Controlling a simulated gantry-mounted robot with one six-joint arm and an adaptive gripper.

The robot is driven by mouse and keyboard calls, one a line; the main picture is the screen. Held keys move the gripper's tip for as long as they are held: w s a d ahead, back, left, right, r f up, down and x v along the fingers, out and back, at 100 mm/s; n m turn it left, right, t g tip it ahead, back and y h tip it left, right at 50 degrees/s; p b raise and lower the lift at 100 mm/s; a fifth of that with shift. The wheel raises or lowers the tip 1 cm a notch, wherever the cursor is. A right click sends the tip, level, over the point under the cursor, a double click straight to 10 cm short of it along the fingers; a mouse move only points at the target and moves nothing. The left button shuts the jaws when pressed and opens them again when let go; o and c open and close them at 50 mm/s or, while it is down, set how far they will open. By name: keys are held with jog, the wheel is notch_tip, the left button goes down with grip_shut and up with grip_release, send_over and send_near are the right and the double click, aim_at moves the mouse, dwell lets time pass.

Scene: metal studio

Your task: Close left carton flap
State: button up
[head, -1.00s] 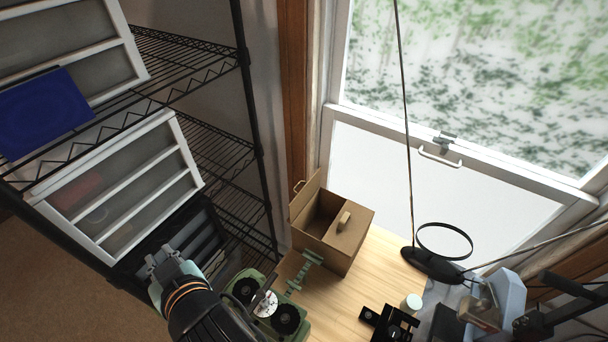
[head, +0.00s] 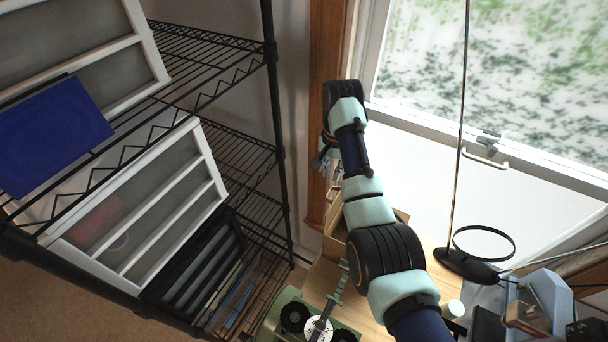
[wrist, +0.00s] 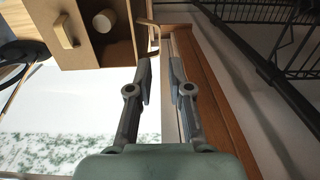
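The brown carton (wrist: 90,60) sits at the top of the wrist view. Its right flap is shut, with a handle (wrist: 63,30) on it; beside it is an opening with a white cup-like object (wrist: 104,20) inside. The left flap (wrist: 140,22) stands up, seen nearly edge-on, with a handle (wrist: 154,32) on its outer side. My gripper (wrist: 160,62) is open and empty, its fingertips just short of that handle. In the head view my arm hides most of the carton (head: 335,236), and my gripper (head: 326,166) is small and partly hidden.
A wire shelf (head: 235,150) with white-framed bins stands at the left. The wooden window post (wrist: 195,75) is close beside my gripper. A green reel device (head: 290,320) lies in front of the carton, and a black lamp base (head: 465,262) to its right.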

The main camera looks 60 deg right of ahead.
aim_at(330, 192)
notch_tip(330, 192, down, 8)
jog(key=shift+r+p, duration=0.1)
jog(key=shift+p, duration=0.5)
grip_shut()
jog(key=shift+d, duration=0.1)
